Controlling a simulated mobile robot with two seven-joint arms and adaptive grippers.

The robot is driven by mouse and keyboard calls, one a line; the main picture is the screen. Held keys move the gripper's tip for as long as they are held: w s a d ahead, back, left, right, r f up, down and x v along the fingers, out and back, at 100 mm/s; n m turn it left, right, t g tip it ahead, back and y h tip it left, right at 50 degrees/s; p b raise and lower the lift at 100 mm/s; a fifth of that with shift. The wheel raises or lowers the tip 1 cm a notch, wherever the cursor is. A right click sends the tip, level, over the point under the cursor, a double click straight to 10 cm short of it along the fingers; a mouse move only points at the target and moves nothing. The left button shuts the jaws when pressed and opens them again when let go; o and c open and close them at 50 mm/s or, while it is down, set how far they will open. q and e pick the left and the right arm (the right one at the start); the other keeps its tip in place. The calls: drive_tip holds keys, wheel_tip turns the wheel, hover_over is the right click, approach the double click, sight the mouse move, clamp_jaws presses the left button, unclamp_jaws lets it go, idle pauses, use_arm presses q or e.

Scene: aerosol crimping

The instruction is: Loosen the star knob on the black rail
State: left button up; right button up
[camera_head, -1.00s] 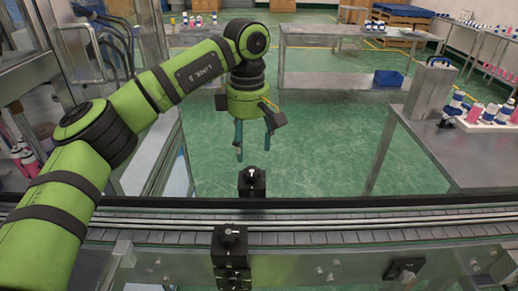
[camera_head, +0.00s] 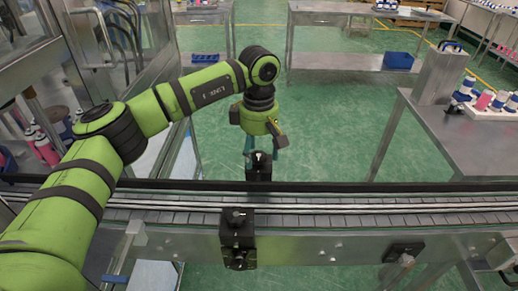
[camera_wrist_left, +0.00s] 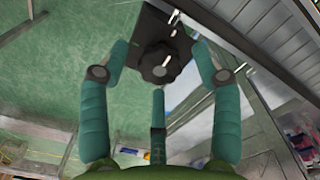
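The dark star knob (camera_wrist_left: 160,64) shows in the left wrist view on the face of a black block (camera_wrist_left: 150,25). In the head view the same block (camera_head: 259,166) stands at the black rail (camera_head: 330,187) on the far side of the conveyor. My left gripper (camera_wrist_left: 161,52) has its teal fingers spread, one on each side of the knob, with visible gaps. A third finger sits below the knob in that view. In the head view my left gripper (camera_head: 262,152) is at the block, its fingertips partly hidden behind it. My right gripper is not in view.
A second black block (camera_head: 238,238) with a knob is mounted on the near side of the conveyor (camera_head: 350,205). A steel table (camera_head: 440,135) with bottles stands at the right. Green floor lies open beyond the rail.

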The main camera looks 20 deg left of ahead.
use_arm(q)
drive_tip(key=c, duration=1.1)
drive_tip(key=shift+o, duration=0.2)
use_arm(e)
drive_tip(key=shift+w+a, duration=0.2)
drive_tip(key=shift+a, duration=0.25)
use_arm(q)
drive_tip(key=shift+n, duration=0.3)
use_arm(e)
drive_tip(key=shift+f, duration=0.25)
use_arm(q)
drive_tip(key=n+b, duration=0.2)
drive_tip(key=shift+f+n, duration=0.15)
drive_tip(key=shift+n, duration=0.15)
drive_tip(key=n+b, duration=0.2)
drive_tip(key=n, duration=0.2)
drive_tip(key=shift+n, duration=0.3)
drive_tip(key=n+b, duration=0.1)
drive_tip(key=n, duration=0.4)
drive_tip(key=shift+n+b, duration=0.8)
drive_tip(key=shift+n, duration=1.7)
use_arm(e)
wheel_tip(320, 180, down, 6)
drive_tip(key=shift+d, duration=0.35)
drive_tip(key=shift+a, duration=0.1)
